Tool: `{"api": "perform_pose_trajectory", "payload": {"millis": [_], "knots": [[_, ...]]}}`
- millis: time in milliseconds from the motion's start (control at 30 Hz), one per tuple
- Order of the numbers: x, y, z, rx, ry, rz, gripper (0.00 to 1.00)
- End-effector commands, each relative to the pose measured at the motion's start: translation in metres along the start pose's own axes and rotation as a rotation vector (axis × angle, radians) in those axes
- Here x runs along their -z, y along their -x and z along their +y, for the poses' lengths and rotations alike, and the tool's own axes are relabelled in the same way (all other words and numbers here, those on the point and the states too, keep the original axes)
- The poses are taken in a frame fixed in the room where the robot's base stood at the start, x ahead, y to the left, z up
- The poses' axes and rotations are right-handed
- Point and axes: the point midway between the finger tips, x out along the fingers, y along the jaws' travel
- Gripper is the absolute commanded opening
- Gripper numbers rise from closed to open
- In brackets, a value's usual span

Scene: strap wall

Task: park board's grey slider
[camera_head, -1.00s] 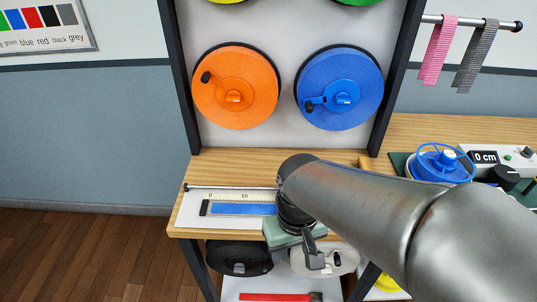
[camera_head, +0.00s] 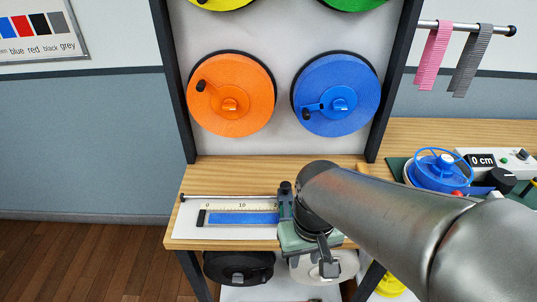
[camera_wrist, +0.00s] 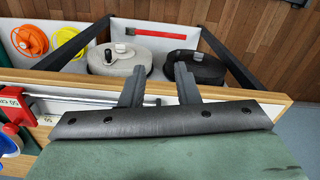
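The board (camera_head: 188,226) is a white plate with a scale and a blue strip along it, lying at the front of the wooden table. A metal rod (camera_head: 230,197) runs along its back edge. A grey slider with a dark knob (camera_head: 285,188) stands at the right of the visible scale, partly hidden by my arm. My gripper (camera_head: 327,262) is just right of and in front of the slider, over the table's front edge. In the wrist view its two dark fingers (camera_wrist: 158,90) are apart with nothing between them. Whether the gripper touches the slider cannot be told.
Below the table edge are a black reel (camera_head: 238,267) and a white reel (camera_head: 340,265). Orange (camera_head: 231,95) and blue (camera_head: 336,94) reels hang on the panel behind. A blue wheel device (camera_head: 440,170) and a "0 cm" display (camera_head: 482,160) stand at the right.

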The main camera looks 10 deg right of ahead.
Motion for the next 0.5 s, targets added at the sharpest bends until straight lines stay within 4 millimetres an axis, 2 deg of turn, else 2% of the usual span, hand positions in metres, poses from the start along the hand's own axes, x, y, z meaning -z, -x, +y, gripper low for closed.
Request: {"api": "perform_pose_trajectory", "payload": {"millis": [33, 100, 167, 267, 400, 500], "knots": [[0.005, 0.001, 0.002, 0.011, -0.037, -0.010, 0.14], [0.017, 0.003, 0.005, 0.044, -0.144, -0.040, 0.00], [0.034, 0.006, 0.011, 0.092, -0.294, -0.080, 0.00], [0.075, 0.011, 0.029, 0.200, -0.622, -0.174, 0.00], [0.137, 0.013, 0.076, 0.375, -1.092, -0.322, 0.00], [0.172, 0.011, 0.117, 0.489, -1.355, -0.418, 0.00]]}}
